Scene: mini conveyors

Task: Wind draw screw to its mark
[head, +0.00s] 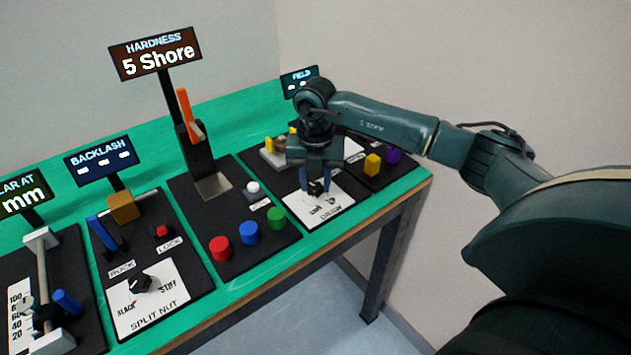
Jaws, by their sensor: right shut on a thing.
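My right gripper (317,187) reaches down from the right arm and is shut on a black knob (318,188) on a white label plate at the right end of the bench. The fingers hide part of the knob. No label reading "draw screw" can be read. At the far left stands a rig with a grey rod (42,272), a blue handle (66,301) and a scale marked up to 100 (18,318). Its sign (23,197) is cut off by the picture edge and reads "LAR AT" and "mm". My left gripper is out of view.
The split nut knob (140,283) sits on a black panel below the BACKLASH sign (99,160). A post with an orange lever (190,115) stands under the HARDNESS sign (154,53), which reads 5 Shore. Red (220,248), blue and green cylinders stand nearby.

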